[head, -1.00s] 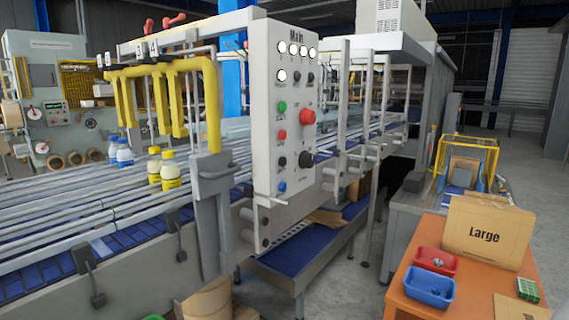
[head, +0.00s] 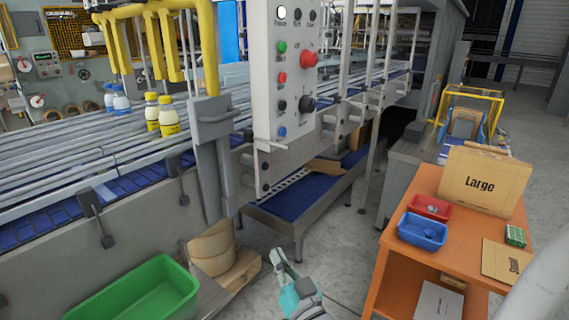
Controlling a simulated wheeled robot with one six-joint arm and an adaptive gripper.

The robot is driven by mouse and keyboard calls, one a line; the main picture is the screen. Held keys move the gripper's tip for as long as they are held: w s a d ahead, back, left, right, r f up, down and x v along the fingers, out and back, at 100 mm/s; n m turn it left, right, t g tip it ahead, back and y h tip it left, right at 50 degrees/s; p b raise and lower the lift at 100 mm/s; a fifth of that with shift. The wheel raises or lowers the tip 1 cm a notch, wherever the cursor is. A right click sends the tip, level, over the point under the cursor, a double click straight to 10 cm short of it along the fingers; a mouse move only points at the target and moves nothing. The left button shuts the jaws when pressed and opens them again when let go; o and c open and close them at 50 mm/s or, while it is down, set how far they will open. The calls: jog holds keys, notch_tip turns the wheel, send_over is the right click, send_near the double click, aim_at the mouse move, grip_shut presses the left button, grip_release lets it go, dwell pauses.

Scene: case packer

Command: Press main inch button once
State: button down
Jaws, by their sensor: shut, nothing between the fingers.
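The main control panel (head: 284,90) is a light grey upright plate beside the conveyor in the head view. Its top edge is cut off. Its left column has a white button (head: 281,12), a green button (head: 281,47), a red button (head: 281,77), a black button (head: 281,105) and a blue button (head: 282,131). A large red button (head: 307,60) and a black knob (head: 306,103) are on the right. Most labels are too small to read, so I cannot tell which is inch. My gripper (head: 283,256) is shut and empty, low in the picture, below the panel and apart from it.
The conveyor (head: 60,215) with several bottles runs along the left. An orange table (head: 400,235) with trays and a box is at right. Open floor lies between.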

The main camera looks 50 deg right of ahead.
jog(key=w+d+r+m+h, duration=0.2)
jog(key=w+d+r+h, duration=0.1)
jog(key=d+r, duration=0.9)
jog(key=h, duration=0.3)
send_near(283, 106)
jog(key=s+d+r, duration=0.4)
jog(key=s+d, duration=0.2)
jog(key=shift+w+d+f+m+t, duration=0.1)
jog(key=shift+w+m+t, duration=0.05)
jog(key=shift+m+t, duration=0.2)
jog(key=shift+w, duration=0.15)
jog(key=w, duration=0.8)
jog(key=shift+w, duration=0.25)
jog(key=shift+w+a, duration=0.1)
jog(key=shift+a, duration=0.1)
jog(key=shift+w, duration=0.35)
